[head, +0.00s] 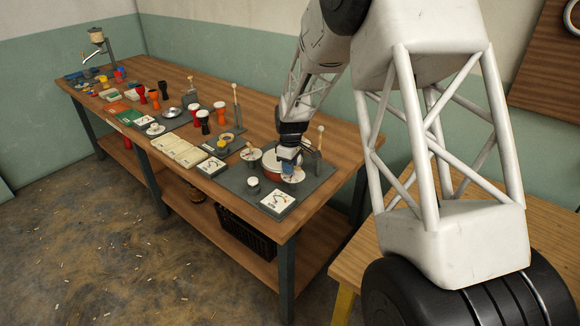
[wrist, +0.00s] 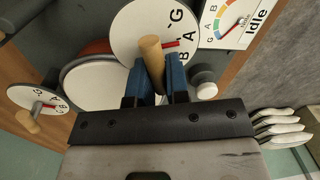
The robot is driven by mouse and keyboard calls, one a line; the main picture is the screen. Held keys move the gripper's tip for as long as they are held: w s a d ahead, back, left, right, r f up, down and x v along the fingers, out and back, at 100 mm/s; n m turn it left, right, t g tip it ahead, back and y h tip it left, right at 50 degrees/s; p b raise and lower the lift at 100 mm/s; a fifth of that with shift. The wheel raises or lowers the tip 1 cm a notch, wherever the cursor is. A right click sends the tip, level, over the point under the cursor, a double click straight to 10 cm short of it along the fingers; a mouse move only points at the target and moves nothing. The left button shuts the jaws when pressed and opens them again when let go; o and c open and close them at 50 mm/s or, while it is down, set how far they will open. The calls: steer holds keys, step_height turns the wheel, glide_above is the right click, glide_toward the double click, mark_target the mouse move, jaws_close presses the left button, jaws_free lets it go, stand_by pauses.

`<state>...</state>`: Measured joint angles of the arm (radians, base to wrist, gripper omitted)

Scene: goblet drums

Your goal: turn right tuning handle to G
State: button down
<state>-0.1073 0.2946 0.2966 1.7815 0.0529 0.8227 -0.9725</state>
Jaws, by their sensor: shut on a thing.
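The right tuning handle is a round wooden peg (wrist: 152,55) standing on a white dial (wrist: 133,30) lettered G, A and B. My gripper (wrist: 155,82) is shut on the peg, with one blue finger on each side of it. The dial's red pointer (wrist: 172,43) points close to A. In the head view my gripper (head: 287,165) is low over this dial (head: 295,178) at the right end of the bench. The peg is hidden there.
A drum (wrist: 97,85) with a pale head sits close beside my gripper. Another lettered dial (wrist: 38,97) with a wooden handle (wrist: 27,121) lies beyond it. A meter card (wrist: 238,18) reads Idle. A white knob (wrist: 205,88) and upright mallets (head: 320,138) stand near.

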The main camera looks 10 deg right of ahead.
steer(key=n, duration=0.4)
steer(key=shift+s+a+n, duration=0.1)
steer(key=shift+s+n, duration=0.15)
steer(key=shift+n, duration=0.05)
steer(key=n, duration=0.4)
steer(key=shift+s+h, duration=0.25)
steer(key=shift+h, duration=0.05)
steer(key=c, duration=1.1)
jaws_free()
steer(key=shift+r, duration=0.1)
steer(key=shift+w+r, duration=0.2)
steer(key=shift+r, duration=3.65)
